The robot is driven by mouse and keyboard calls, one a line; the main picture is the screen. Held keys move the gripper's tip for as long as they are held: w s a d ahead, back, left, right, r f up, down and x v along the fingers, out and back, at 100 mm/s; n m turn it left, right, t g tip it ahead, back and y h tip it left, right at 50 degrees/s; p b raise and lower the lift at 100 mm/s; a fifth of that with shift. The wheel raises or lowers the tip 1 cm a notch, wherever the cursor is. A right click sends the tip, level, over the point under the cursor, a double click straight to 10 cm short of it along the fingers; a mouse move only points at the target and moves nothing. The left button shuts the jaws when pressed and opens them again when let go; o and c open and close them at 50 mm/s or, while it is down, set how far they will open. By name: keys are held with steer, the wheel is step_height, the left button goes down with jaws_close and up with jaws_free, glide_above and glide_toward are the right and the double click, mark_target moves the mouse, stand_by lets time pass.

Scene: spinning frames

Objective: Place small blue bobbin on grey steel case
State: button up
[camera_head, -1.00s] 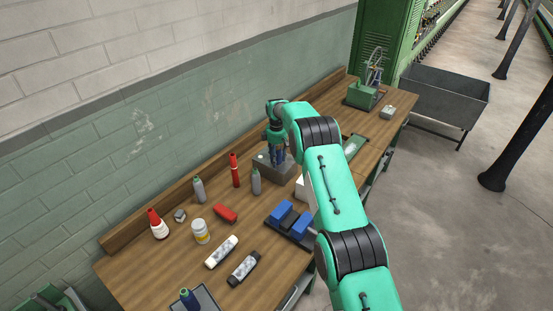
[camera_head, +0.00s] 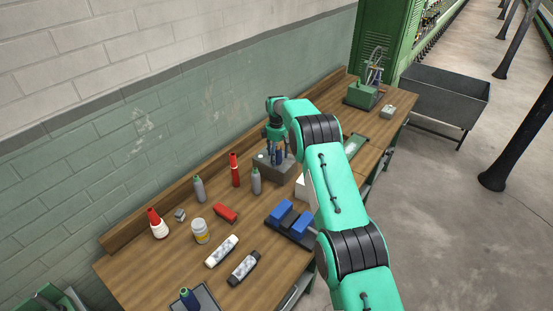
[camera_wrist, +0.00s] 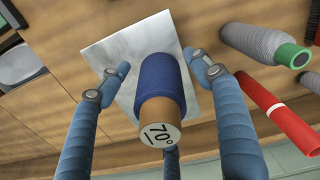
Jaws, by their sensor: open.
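The small blue bobbin (camera_wrist: 160,82) has a tan tube end marked "70°". It stands upright on the grey steel case (camera_wrist: 112,50), whose pale top shows around it. In the head view the bobbin (camera_head: 278,157) shows on the case (camera_head: 287,172). My gripper (camera_wrist: 152,74) is open, with its blue fingers spread on both sides of the bobbin and visible gaps to it. In the head view my gripper (camera_head: 276,146) is above the case, its fingers partly blending with the bobbin.
A blue-jawed fixture (camera_head: 291,222) lies nearer. A green machine (camera_head: 362,96) is at the far end.

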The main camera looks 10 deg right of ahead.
step_height(320, 180, up, 11)
steer(key=shift+f+b, duration=0.1)
steer(key=shift+b, duration=0.3)
stand_by(0.8)
